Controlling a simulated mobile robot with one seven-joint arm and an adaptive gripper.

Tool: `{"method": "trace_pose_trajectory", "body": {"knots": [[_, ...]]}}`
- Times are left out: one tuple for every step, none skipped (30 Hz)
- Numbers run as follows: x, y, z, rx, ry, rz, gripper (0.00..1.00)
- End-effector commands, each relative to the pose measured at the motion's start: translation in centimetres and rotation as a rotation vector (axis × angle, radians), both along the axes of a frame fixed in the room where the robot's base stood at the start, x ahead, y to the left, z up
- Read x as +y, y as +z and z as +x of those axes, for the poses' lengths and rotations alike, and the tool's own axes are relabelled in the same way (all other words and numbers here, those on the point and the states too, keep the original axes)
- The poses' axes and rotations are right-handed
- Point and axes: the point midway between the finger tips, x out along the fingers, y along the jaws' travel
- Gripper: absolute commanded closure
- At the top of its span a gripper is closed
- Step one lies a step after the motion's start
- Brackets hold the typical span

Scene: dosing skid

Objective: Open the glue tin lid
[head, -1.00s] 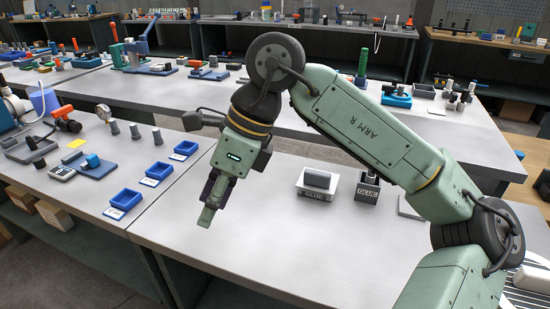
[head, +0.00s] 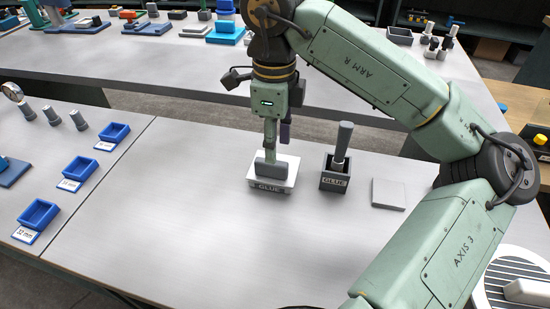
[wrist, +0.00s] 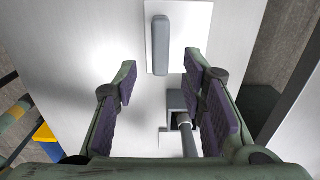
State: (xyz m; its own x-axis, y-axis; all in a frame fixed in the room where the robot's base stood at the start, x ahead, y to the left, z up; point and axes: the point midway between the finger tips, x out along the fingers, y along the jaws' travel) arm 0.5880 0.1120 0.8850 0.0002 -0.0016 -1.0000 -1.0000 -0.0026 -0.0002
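The glue tin (head: 268,189) stands on the light table, a low dark box with a "GLUE" label. Its white lid (head: 287,178) lies flat on top with a grey bar handle (head: 270,170). The wrist view shows the lid (wrist: 178,60) and handle (wrist: 161,45) from above. My gripper (head: 278,143) points down above the tin. In the wrist view its fingers (wrist: 160,65) are spread wide and empty. The handle appears lengthwise, just beyond and between the fingertips. It is not gripped. Contact cannot be told from the head view.
A dark open pot (head: 334,184), also labelled "GLUE", stands right of the tin with a grey cylinder handle (head: 342,145) upright in it. A flat pale plate (head: 388,194) lies further right. Blue trays (head: 80,168) are on the left table. The table front is clear.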

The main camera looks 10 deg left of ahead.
Motion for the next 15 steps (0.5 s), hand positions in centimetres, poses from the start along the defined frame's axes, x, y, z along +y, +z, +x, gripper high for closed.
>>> {"method": "trace_pose_trajectory", "body": {"knots": [[0.0,-1.0,-0.1,0.003,0.002,0.002,0.62],[0.0,-1.5,-0.1,0.003,0.002,0.001,0.62],[0.0,-2.3,0.0,0.003,0.001,0.001,0.62],[0.0,-2.8,-0.1,0.003,0.002,0.001,0.62],[0.0,-3.3,-0.1,0.003,0.002,0.002,0.62],[0.0,-3.9,-0.1,0.003,0.002,0.003,0.62],[0.0,-4.3,-0.1,0.003,0.002,0.002,0.62],[0.0,-4.6,-0.1,0.002,0.002,0.002,0.62],[0.0,-5.1,0.0,0.001,0.001,0.002,0.62],[0.0,-5.3,0.0,0.002,0.001,0.002,0.62],[0.0,-5.6,0.0,0.002,0.001,0.001,0.62],[0.0,-5.8,0.0,0.001,0.001,0.001,0.62],[0.0,-5.9,0.0,0.000,0.001,0.001,0.62],[0.0,-6.0,0.0,0.000,0.001,0.001,0.62],[0.0,-6.1,0.0,0.000,0.001,0.001,0.62]]}}
